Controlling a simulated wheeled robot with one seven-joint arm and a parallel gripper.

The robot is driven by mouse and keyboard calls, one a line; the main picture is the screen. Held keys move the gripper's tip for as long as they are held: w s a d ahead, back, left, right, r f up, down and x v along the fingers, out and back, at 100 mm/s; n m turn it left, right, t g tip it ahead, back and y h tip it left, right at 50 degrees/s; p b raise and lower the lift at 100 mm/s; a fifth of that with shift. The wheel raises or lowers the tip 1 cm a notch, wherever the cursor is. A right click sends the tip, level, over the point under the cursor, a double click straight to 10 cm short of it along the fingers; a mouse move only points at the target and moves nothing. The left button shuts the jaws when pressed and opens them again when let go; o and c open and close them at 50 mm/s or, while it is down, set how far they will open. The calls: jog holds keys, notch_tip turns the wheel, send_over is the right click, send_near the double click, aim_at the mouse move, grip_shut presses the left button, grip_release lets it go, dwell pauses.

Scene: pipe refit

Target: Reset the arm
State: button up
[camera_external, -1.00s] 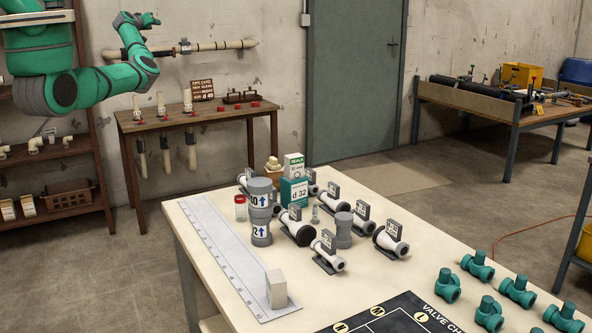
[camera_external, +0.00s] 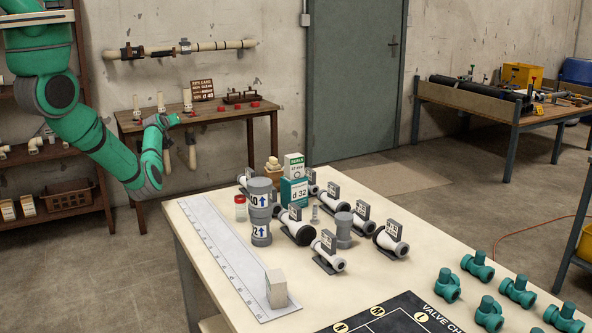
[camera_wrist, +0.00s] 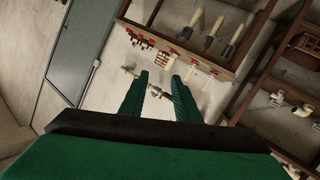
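My arm hangs bent at the left in the external view, clear of the front table. My gripper (camera_external: 170,120) points up and to the right, in front of the back wooden table in the picture; its fingertips are small there. In the wrist view my gripper (camera_wrist: 160,77) shows two green fingers spread apart with nothing held between them. The wall pipe (camera_external: 215,46) runs along the back wall with dark fittings on it. It also shows far beyond the fingers in the wrist view (camera_wrist: 131,73).
The wooden table (camera_external: 232,118) holds red caps and a sign. The front table (camera_external: 205,275) carries a ruler strip (camera_external: 225,262), grey couplings, valves, boxes and green fittings. A shelf (camera_external: 95,150) stands at left. The grey door (camera_external: 352,85) and floor before it are clear.

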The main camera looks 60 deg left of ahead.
jog(key=s+d+f+m+t+h, duration=0.1)
jog(key=s+d+f, duration=0.2)
jog(key=d+f, duration=0.55)
jog(key=s+d+f+m+t, duration=0.1)
jog(key=s+d+f, duration=0.2)
jog(key=d+f, duration=0.55)
jog(key=s+d+f+m+t+h, duration=0.1)
jog(key=s+d+f+h, duration=0.1)
jog(key=s+d, duration=0.6)
jog(key=s+d+f+m+t+h, duration=0.1)
jog(key=s+d+f, duration=0.2)
jog(key=d, duration=0.9)
jog(key=s+d+r+m+t+h, duration=0.1)
jog(key=s+d+r+m+h, duration=0.2)
jog(key=d, duration=0.9)
jog(key=s+d+r+m+t+h, duration=0.1)
jog(key=s+d+r+m+h, duration=0.2)
jog(key=s+d+r+m, duration=0.2)
jog(key=s+d+r+m+t+h, duration=0.1)
jog(key=s+d+r+m+h, duration=0.2)
jog(key=d+r, duration=0.6)
jog(key=d+m, duration=0.1)
jog(key=d, duration=0.9)
jog(key=shift+s+d+r+t, duration=0.25)
jog(key=shift+s+d+t, duration=0.1)
jog(key=shift+s+t, duration=0.05)
